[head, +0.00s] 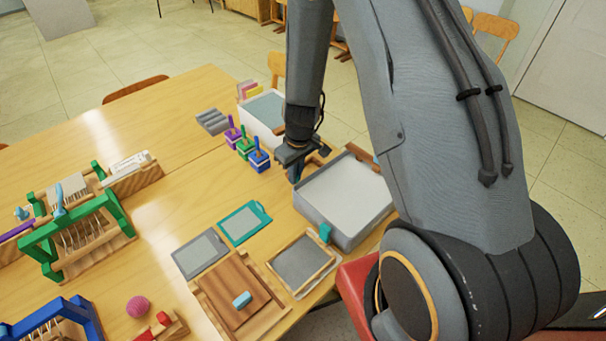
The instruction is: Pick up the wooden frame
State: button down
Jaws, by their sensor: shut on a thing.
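A wooden frame (331,270) around a grey panel lies flat near the table's right edge, in front of a grey tray. A larger wooden board (213,287) with a raised rim and a light blue block on it lies to its left; I cannot tell which one the task means. My gripper (296,173) points down behind both, at the tray's back left corner. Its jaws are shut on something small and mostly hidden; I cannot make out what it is. A bit of wood colour shows just right of the jaws.
The grey tray (318,213) with a white inside stands right of the gripper. Purple, green and blue holders (258,159) stand close on its left. Grey (200,254) and teal (245,223) boards lie in front. Bare table lies between.

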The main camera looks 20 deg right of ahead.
notch_tip(320, 180, up, 18)
jog(key=b, duration=0.2)
dwell(0.7)
dwell(0.4)
